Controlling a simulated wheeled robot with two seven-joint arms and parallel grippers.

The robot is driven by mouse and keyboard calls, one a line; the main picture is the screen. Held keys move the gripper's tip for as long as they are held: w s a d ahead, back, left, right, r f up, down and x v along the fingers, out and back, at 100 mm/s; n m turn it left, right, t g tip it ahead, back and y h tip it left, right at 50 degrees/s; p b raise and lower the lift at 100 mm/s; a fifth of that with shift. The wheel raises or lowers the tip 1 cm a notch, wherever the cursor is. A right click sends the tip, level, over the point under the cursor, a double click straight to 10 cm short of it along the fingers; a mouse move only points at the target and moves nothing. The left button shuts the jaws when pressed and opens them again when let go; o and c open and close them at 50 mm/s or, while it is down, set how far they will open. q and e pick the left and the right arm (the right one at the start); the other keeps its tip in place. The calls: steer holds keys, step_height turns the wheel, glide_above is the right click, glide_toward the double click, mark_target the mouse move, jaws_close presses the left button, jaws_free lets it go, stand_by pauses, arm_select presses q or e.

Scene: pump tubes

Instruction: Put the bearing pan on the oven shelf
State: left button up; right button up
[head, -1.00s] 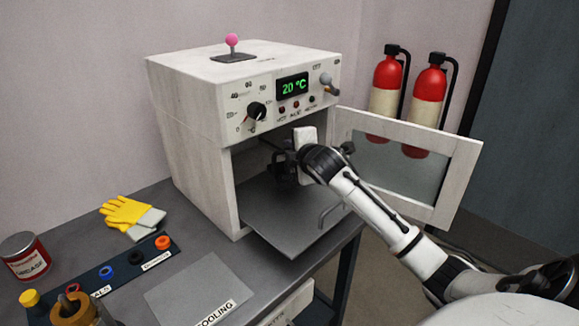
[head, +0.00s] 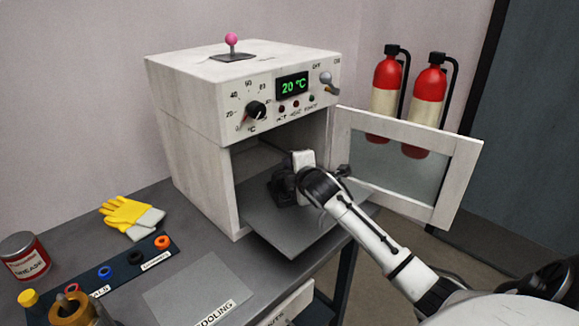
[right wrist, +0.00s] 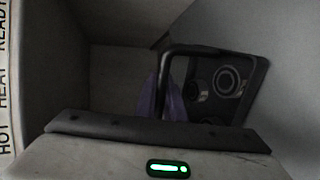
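The bearing pan (right wrist: 262,75) is a dark rectangular pan with ring-shaped bearings in it, in the right wrist view. In the head view it is a dark shape, mostly hidden by my right gripper (head: 281,187). The purple fingers of my right gripper (right wrist: 163,95) straddle the pan's near-left wall in the right wrist view, and the gripper looks shut on it. The grey oven shelf (head: 295,232) sticks out of the oven's open front. The pan is low over the shelf; I cannot tell whether it touches.
The white oven (head: 195,150) reads 20 °C. Its glazed door (head: 455,175) stands open at the right, close to my right arm. Yellow gloves (head: 130,215), a grease tin (head: 24,256) and a grey cooling plate (head: 185,290) are on the bench. Two fire extinguishers (head: 425,95) stand behind.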

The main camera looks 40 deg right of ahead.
steer(key=o, duration=0.4)
steer(key=shift+o, duration=0.2)
steer(key=shift+s+r, duration=0.15)
steer(key=v, duration=1.1)
steer(key=shift+s+p, duration=0.35)
steer(key=shift+p, duration=0.05)
steer(key=shift+a+r, duration=0.1)
steer(key=shift+a, duration=0.05)
